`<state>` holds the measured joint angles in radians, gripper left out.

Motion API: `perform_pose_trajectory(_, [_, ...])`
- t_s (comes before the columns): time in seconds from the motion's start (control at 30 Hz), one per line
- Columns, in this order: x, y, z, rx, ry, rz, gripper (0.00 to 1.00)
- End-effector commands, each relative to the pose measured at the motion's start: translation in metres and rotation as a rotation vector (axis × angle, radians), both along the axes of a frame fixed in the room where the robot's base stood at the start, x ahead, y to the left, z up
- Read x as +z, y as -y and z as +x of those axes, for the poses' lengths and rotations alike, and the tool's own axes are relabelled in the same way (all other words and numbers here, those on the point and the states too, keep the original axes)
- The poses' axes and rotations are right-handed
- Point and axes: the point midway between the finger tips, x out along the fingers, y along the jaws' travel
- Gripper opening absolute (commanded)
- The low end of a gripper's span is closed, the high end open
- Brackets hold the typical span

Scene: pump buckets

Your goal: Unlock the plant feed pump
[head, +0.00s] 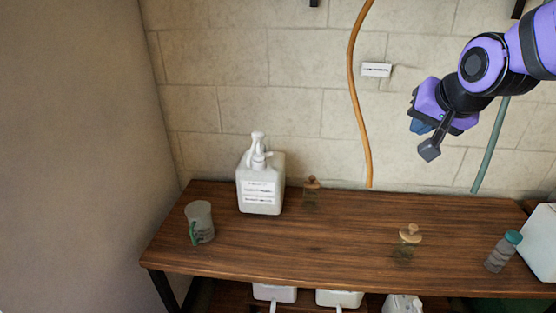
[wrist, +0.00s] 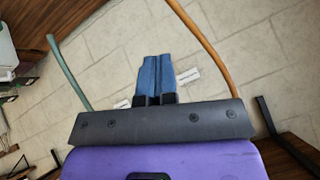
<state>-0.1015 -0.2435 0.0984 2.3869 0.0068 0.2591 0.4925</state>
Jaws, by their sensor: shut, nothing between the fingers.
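A white jug with a pump head (head: 260,185) stands upright on the wooden table, left of the middle. It has a printed label too small to read, so I cannot tell if it is the plant feed. Its pump head (head: 257,150) has a nozzle; whether it is locked cannot be told. My gripper (head: 417,126) is in the air at the upper right, in front of the wall, well above and to the right of the jug. In the wrist view its blue fingers (wrist: 155,75) are together and empty. The jug is not visible in the wrist view.
The table (head: 330,245) holds a mug (head: 200,224), two stoppered bottles (head: 311,194) (head: 406,247), a teal-capped bottle (head: 502,252) and a white container (head: 541,240). White containers (head: 339,298) sit below. Orange (head: 354,90) and green (head: 490,150) hoses hang at the wall.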

Motion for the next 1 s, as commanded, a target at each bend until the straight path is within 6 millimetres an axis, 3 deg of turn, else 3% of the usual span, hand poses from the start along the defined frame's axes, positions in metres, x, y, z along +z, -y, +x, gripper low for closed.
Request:
perform_pose_trajectory(0.2, [-0.025, -0.036, 0.049, -0.039, 0.047, 0.121, 0.0])
perform_pose_trajectory(0.5, [-0.065, -0.089, 0.105, -0.09, 0.1, 0.314, 0.0])
perform_pose_trajectory(1.0, [-0.153, -0.18, 0.163, -0.181, 0.132, 0.691, 0.0])
